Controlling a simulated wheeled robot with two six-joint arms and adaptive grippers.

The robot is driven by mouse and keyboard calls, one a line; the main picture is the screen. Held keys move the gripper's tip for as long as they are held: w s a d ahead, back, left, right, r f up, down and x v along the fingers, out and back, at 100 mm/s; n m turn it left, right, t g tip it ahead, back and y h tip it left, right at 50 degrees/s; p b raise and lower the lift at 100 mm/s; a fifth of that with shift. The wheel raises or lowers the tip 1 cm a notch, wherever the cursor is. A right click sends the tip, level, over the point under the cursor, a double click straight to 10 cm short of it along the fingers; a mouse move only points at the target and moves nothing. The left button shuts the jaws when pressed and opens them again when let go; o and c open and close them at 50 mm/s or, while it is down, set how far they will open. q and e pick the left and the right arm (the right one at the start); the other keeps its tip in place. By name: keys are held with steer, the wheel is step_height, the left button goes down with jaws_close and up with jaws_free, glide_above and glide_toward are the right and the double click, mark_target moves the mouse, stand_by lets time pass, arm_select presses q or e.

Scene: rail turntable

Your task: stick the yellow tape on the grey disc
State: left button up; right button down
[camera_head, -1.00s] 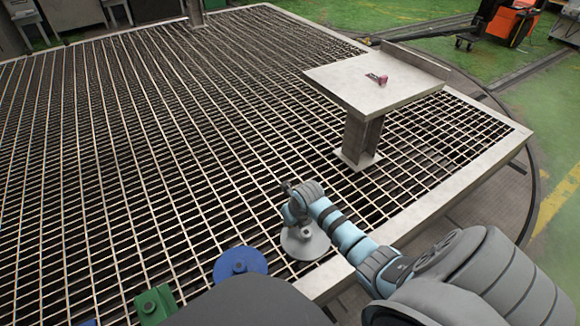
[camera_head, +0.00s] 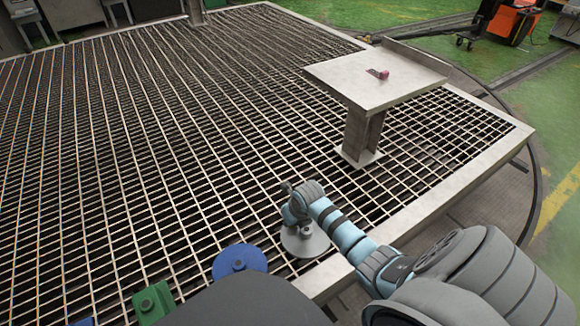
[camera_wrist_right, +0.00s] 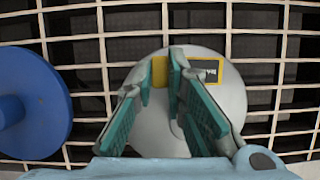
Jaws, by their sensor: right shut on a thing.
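The grey disc (camera_head: 315,243) lies flat on the metal grating, below my right gripper (camera_head: 303,232). In the right wrist view the grey disc (camera_wrist_right: 232,105) shows beneath and around my right gripper (camera_wrist_right: 166,76), whose teal-padded fingers reach over it. The yellow tape (camera_wrist_right: 201,86), with a black label at its right, shows at the fingertips and over the upper part of the disc. My right gripper is shut on the tape, and the fingers hide part of it. I cannot tell whether the tape touches the disc. My left gripper is in neither view.
A blue disc (camera_head: 240,259) lies left of the grey disc and shows in the right wrist view (camera_wrist_right: 30,115). A green block (camera_head: 153,302) is further left. A raised metal table (camera_head: 350,72) with a small pinkish-red thing (camera_head: 381,74) stands behind. The grating (camera_head: 150,130) is otherwise largely clear.

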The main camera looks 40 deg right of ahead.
steer(key=shift+f, duration=0.15)
steer(key=shift+f, duration=0.15)
steer(key=shift+f+b, duration=0.15)
steer(key=shift+b, duration=0.2)
steer(key=shift+f, duration=0.1)
stand_by(0.6)
steer(key=c, duration=1.5)
jaws_free()
steer(key=shift+c, duration=0.2)
steer(key=v, duration=0.8)
